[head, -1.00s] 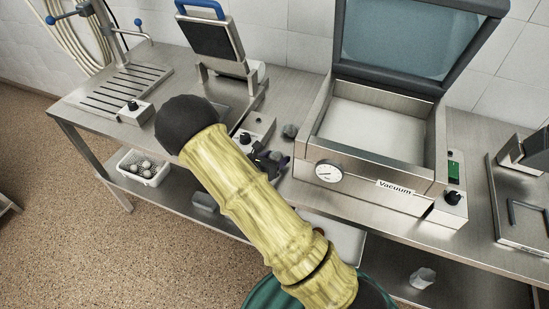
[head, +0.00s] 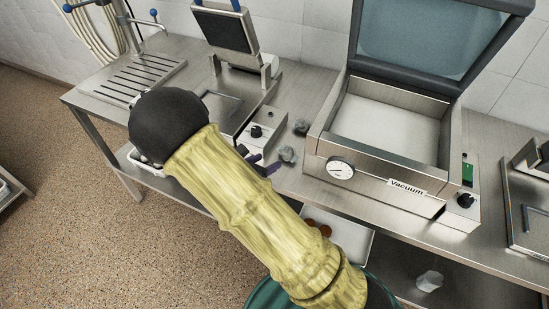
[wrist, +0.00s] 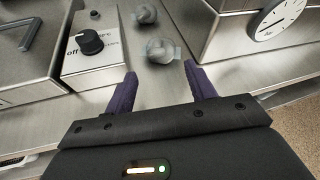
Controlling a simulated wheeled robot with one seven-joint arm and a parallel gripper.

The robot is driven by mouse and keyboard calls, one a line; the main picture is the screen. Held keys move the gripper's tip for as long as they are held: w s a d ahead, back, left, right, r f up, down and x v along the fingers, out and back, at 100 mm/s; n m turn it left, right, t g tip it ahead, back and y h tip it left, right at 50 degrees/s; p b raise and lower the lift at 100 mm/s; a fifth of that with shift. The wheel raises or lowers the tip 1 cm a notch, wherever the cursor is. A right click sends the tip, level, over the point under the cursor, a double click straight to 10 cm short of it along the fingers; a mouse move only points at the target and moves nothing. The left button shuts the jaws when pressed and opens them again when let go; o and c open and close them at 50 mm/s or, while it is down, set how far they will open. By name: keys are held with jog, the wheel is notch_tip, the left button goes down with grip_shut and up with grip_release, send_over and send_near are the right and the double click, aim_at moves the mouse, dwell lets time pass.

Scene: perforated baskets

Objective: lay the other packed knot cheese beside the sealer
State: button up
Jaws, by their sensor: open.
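Two greyish packed knot cheeses lie on the steel counter between the sealer (head: 266,128) with its black knob and the vacuum machine. The farther cheese (head: 301,126) also shows at the top of the wrist view (wrist: 147,14). The nearer cheese (head: 288,154) lies closer to the counter's front edge and shows in the wrist view (wrist: 160,50). My gripper (head: 260,161) is at the front edge, its purple fingers apart and empty. In the wrist view my gripper (wrist: 160,73) points at the nearer cheese, which lies just beyond the fingertips.
The vacuum machine (head: 400,187) stands open on the right of the cheeses. A pale tray (head: 355,245) with reddish-brown round items is below the counter. A small whitish object (head: 429,281) sits on the lower shelf. A white basket (head: 148,168) is partly hidden behind my arm.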

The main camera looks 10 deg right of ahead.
jog(key=shift+s+a+r, duration=0.3)
jog(key=shift+s+a, duration=0.15)
jog(key=shift+a, duration=0.05)
jog(key=shift+d, duration=0.1)
jog(key=s+d+r+m+g+y, duration=0.2)
jog(key=s+d+m+g+y, duration=0.2)
jog(key=s+d+m+g, duration=0.65)
jog(key=s+a+r+m+t+y, duration=0.1)
jog(key=r+m+t+y, duration=0.1)
jog(key=m, duration=0.7)
jog(key=s+a+r+m+t+y, duration=0.1)
jog(key=r+m+y, duration=0.3)
jog(key=m, duration=0.5)
jog(key=shift+s+r+t+y, duration=0.2)
jog(key=shift+s+t+y, duration=0.1)
jog(key=shift+s+t, duration=0.45)
